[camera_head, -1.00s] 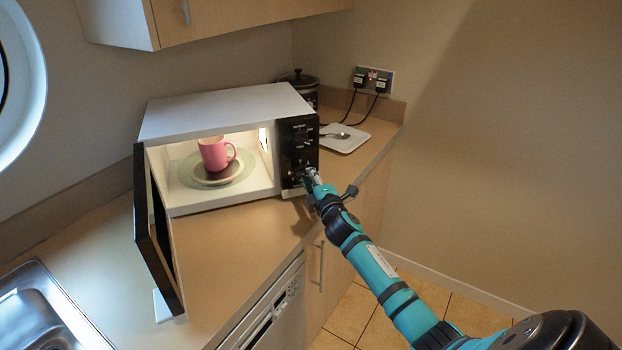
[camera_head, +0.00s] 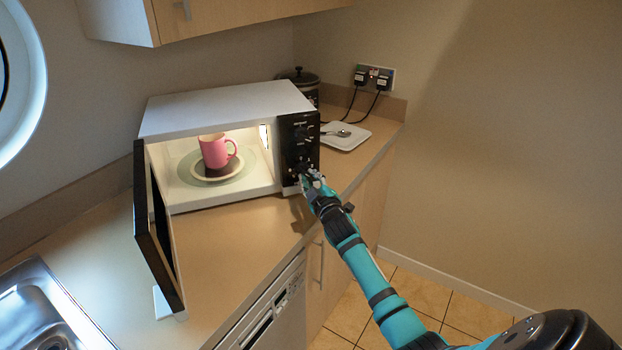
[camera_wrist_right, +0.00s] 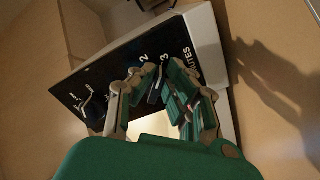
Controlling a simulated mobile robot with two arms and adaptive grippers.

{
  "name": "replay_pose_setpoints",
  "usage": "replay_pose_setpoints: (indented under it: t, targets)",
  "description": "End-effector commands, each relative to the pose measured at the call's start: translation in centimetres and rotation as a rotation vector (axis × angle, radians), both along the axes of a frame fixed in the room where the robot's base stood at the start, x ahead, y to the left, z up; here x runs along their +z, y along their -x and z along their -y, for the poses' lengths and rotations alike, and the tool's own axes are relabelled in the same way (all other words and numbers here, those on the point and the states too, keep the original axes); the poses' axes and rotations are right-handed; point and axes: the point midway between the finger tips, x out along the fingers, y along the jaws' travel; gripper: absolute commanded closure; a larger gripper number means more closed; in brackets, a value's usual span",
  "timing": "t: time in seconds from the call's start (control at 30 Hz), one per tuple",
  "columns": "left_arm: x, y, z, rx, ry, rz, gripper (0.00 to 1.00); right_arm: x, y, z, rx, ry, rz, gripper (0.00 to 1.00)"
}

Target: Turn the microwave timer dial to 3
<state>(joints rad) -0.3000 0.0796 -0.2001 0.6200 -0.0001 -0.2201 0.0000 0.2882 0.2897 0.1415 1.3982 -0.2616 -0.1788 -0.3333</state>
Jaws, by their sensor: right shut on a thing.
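The white microwave (camera_head: 215,108) stands on the counter with its door (camera_head: 155,235) swung wide open. Its black control panel (camera_head: 299,127) is at the right of the opening. My right gripper (camera_head: 303,173) is at the lower part of this panel, shut on the timer dial, which the fingers mostly hide. In the right wrist view the panel (camera_wrist_right: 95,85) is tilted and shows the marks 2, 3 and part of "MINUTES" around my fingers (camera_wrist_right: 160,88). The dial's pointer cannot be made out. My left gripper is out of view.
A pink mug (camera_head: 217,152) stands on a plate inside the lit microwave. A white dish (camera_head: 346,137) with a spoon is right of it, and a dark pot (camera_head: 299,77) is behind. A sink (camera_head: 40,310) is at the lower left.

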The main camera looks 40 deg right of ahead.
Motion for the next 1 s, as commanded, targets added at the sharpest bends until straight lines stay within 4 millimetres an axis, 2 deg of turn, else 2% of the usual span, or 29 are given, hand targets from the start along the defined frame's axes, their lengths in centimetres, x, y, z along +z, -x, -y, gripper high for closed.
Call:
replay_pose_setpoints:
  t: [0.6,0.63,0.8,1.0]
  targets:
    - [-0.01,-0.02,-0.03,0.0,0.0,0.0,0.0,-0.18,0.02,-0.01,-0.002,-0.039,0.008,1.0]
    - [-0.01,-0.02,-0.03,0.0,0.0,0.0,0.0,-0.18,0.02,0.0,-0.002,-0.039,0.008,0.86]
    - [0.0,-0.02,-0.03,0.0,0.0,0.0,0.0,-0.16,0.02,-0.01,-0.001,-0.038,0.008,0.66]
    - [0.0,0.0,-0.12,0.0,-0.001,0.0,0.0,-0.11,0.0,-0.03,-0.001,-0.038,0.01,0.66]
